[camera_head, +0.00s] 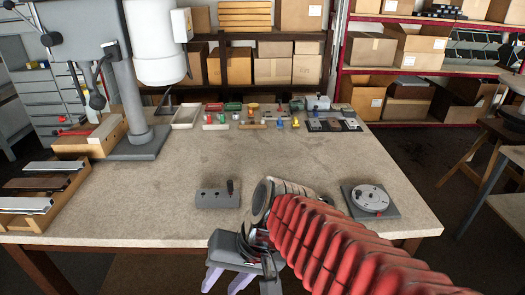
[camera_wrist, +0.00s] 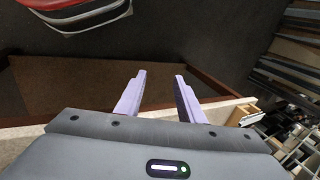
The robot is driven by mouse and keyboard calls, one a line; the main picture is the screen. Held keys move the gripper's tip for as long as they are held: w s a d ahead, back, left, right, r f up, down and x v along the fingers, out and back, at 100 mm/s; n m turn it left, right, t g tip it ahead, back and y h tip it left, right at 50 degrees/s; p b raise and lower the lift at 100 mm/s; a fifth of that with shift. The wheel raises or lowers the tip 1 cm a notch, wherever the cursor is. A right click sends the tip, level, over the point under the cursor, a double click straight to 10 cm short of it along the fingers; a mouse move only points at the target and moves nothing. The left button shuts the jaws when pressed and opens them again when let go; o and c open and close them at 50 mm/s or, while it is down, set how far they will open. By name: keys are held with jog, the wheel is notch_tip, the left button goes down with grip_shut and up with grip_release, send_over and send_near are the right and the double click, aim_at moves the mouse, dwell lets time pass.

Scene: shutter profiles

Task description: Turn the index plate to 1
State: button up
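The index plate (camera_head: 369,198) is a round light-grey disc on a dark square base (camera_head: 387,211), near the table's front right corner. A small red mark shows at the disc's front edge; its numbers are too small to read. My gripper (camera_head: 228,281) hangs at the table's front edge, left of the index plate and well apart from it. In the wrist view, the two pale purple fingers of my gripper (camera_wrist: 158,90) stand apart with nothing between them. The index plate is not in the wrist view.
A grey block with a black knob (camera_head: 217,198) sits left of my arm. A drill press (camera_head: 138,140) and wooden trays of profiles (camera_head: 35,205) stand at the left. Small coloured parts (camera_head: 262,115) line the back. The middle of the table (camera_head: 240,160) is clear.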

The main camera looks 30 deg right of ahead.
jog(key=d+r+n+t+h, duration=0.2)
jog(key=d+r+n+h, duration=0.2)
jog(key=d+r, duration=0.1)
jog(key=shift+r+n+t, duration=0.25)
jog(key=shift+n+t, duration=0.15)
jog(key=shift+d, duration=0.1)
jog(key=shift+c, duration=0.5)
